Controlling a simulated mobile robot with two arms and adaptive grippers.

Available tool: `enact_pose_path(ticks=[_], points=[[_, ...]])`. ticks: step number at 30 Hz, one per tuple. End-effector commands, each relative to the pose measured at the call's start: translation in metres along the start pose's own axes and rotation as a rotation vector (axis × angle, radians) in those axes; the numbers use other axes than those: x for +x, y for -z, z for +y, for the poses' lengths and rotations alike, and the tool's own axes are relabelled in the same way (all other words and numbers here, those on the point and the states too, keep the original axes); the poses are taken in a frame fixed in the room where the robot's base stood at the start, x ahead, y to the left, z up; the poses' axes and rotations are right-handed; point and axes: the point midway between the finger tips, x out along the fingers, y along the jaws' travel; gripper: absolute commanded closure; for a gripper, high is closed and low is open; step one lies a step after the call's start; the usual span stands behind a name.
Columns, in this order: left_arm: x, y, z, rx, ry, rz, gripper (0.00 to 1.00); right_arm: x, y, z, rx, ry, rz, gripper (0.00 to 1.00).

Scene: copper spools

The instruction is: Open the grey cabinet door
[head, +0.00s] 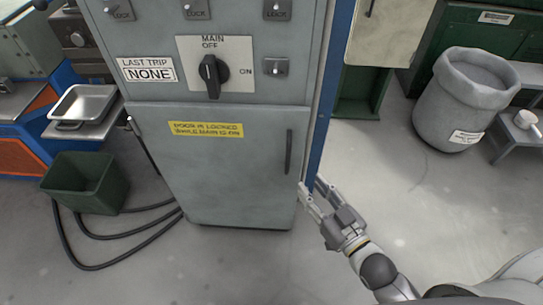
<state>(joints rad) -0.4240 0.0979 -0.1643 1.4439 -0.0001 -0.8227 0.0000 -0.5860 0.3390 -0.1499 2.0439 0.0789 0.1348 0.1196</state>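The grey cabinet door (215,180) is the lower front panel of the grey cabinet and looks shut. Its dark vertical handle (289,152) is near the door's right edge. A yellow label on it (206,129) reads that the door is locked while main is on. Above it, the black main switch knob (212,76) points up toward OFF. My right gripper (311,190) is below and right of the handle, near the cabinet's right edge. Its fingers are apart, with nothing seen between them. My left gripper is not in view.
A green bin (84,182) and black cables (120,236) lie on the floor left of the cabinet. A metal tray (84,104) is on a stand at the left. The floor in front of the cabinet is clear.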

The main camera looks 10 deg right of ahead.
Motion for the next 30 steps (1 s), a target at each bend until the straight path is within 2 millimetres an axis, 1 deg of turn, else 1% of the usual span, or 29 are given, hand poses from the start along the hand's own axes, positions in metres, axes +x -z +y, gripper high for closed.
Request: enact_pose_path(ticks=[3,7,11,18,21,25,30], points=[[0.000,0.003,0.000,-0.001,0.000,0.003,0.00,0.001,0.012,-0.003,0.001,0.009,0.032,0.66],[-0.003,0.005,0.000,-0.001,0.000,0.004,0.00,0.011,0.015,-0.003,0.001,0.009,0.037,0.66],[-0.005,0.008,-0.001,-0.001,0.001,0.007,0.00,0.030,0.016,-0.003,0.001,0.009,0.038,0.66],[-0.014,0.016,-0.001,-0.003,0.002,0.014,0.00,0.073,0.016,-0.004,0.001,0.009,0.037,0.66],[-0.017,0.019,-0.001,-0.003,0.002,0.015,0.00,0.087,0.016,-0.004,0.001,0.009,0.035,0.66],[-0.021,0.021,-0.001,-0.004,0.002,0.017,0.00,0.100,0.017,-0.004,0.001,0.010,0.035,0.66],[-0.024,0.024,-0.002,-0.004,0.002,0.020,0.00,0.107,0.017,-0.004,0.001,0.010,0.032,0.66]])
